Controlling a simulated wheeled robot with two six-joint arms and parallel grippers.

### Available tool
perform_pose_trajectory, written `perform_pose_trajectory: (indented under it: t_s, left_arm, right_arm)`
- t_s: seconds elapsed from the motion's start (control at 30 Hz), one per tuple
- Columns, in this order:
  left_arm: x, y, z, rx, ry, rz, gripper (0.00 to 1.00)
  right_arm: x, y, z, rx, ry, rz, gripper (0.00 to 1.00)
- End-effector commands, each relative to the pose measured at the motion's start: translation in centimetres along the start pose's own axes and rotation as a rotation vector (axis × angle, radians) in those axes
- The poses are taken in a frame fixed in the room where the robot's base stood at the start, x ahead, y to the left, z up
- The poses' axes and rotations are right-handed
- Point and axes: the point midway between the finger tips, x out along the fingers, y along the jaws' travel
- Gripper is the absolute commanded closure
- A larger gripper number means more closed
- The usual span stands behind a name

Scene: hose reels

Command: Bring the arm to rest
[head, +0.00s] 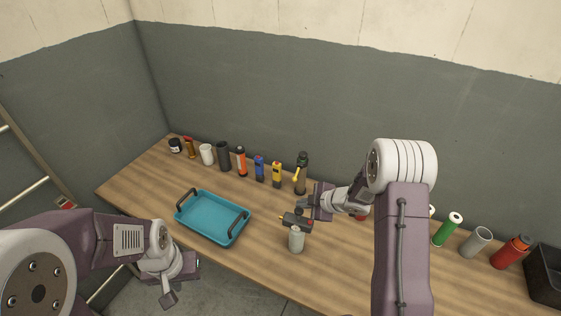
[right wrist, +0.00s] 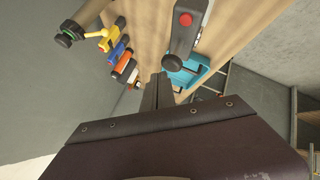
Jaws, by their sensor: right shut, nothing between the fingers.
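My right gripper (head: 305,208) reaches in from the right over the table, with its fingers shut and empty. It is just behind and above a grey canister (head: 296,241) with a black head, which stands upright near the front edge. In the right wrist view the shut fingers (right wrist: 160,85) point toward the table, and a grey body with a red knob and black end (right wrist: 185,35) shows beyond them. I cannot tell whether they touch it. My left gripper (head: 174,284) hangs low before the table's front edge; its finger opening is unclear.
A teal tray (head: 212,236) with dark handles lies empty at the left on the wooden table (head: 140,192). Several bottles and tools line the back. A green roll (head: 447,231), a grey tube (head: 476,242), a red canister (head: 510,253) and a black bin (head: 546,270) stand right.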

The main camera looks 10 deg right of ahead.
Motion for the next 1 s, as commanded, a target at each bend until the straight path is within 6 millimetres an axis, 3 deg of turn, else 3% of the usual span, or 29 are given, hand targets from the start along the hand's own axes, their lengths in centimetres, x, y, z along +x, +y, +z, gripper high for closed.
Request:
perform_pose_trajectory:
  t_s: [0.17,0.27,0.33,0.5,0.7,0.73,1.0]
  left_arm:
    - [0.0,0.0,0.0,0.0,0.0,0.0,0.64]
    - [0.0,0.0,0.0,0.0,0.0,0.0,0.64]
    - [0.0,0.0,0.0,0.0,0.0,0.0,0.64]
    - [0.0,0.0,0.0,0.0,0.0,0.0,0.64]
    - [0.3,0.0,0.0,0.0,0.0,0.0,0.64]
    - [2.9,-0.1,0.2,0.0,0.002,0.0,0.64]
    - [12.2,-0.2,1.3,0.0,0.0,0.0,0.64]
  right_arm:
    - [-0.8,0.8,0.2,0.052,-0.053,0.027,1.0]
    - [-3.8,1.8,0.8,0.242,-0.205,0.101,1.0]
    - [-7.0,1.0,1.4,0.447,-0.336,0.15,1.0]
    - [-13.4,-5.3,1.0,0.924,-0.55,0.175,1.0]
    - [-17.7,-14.2,-2.2,1.353,-0.676,0.092,1.0]
    - [-15.7,-15.4,-0.7,1.347,-0.682,0.089,1.0]
    - [-9.4,-21.6,4.0,1.364,-0.734,0.043,1.0]
